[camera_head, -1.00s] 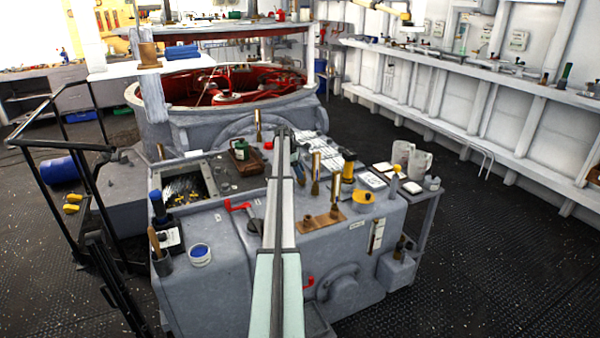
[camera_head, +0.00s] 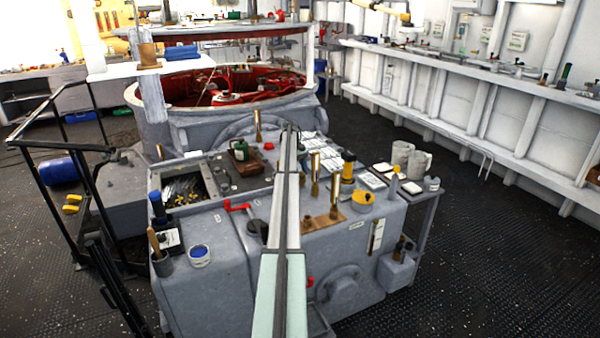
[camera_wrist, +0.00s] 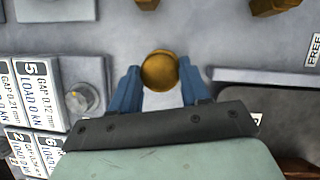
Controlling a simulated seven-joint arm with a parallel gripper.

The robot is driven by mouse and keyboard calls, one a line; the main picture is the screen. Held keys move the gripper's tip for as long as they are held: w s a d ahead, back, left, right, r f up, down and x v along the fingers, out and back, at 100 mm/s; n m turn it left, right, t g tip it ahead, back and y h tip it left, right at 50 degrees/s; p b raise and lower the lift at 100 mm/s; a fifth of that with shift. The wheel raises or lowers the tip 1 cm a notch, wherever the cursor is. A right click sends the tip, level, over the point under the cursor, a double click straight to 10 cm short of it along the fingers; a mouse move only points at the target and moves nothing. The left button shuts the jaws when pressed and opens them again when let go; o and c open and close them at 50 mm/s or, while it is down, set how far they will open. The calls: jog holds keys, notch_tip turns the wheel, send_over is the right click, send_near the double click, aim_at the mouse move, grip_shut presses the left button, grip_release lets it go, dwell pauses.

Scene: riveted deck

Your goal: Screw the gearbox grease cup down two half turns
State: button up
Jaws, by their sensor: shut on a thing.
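In the wrist view, a round brass cap (camera_wrist: 160,70), seen from above, sits between the two blue fingers of my gripper (camera_wrist: 159,75). I take it for the grease cup. The fingers are shut on its sides, one on the left and one on the right. Its lower part and thread are hidden below the cap. In the head view, my arm runs up the middle of the picture and hides the gripper and the held cup. Other tall brass fittings stand on the grey machine (camera_head: 215,285), at the back (camera_head: 257,125) and right of my arm (camera_head: 315,172).
White cards (camera_wrist: 34,82) with printed load and gap figures and a round grey knob (camera_wrist: 81,99) lie left of the gripper. More brass parts (camera_wrist: 272,6) show at the top edge.

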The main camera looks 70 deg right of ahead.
jog(key=shift+d+r+m, duration=0.1)
jog(key=shift+r+m, duration=0.1)
jog(key=shift+m, duration=0.3)
jog(key=o, duration=1.1)
jog(key=shift+f, duration=0.1)
jog(key=shift+c, duration=0.2)
notch_tip(320, 180, up, 10)
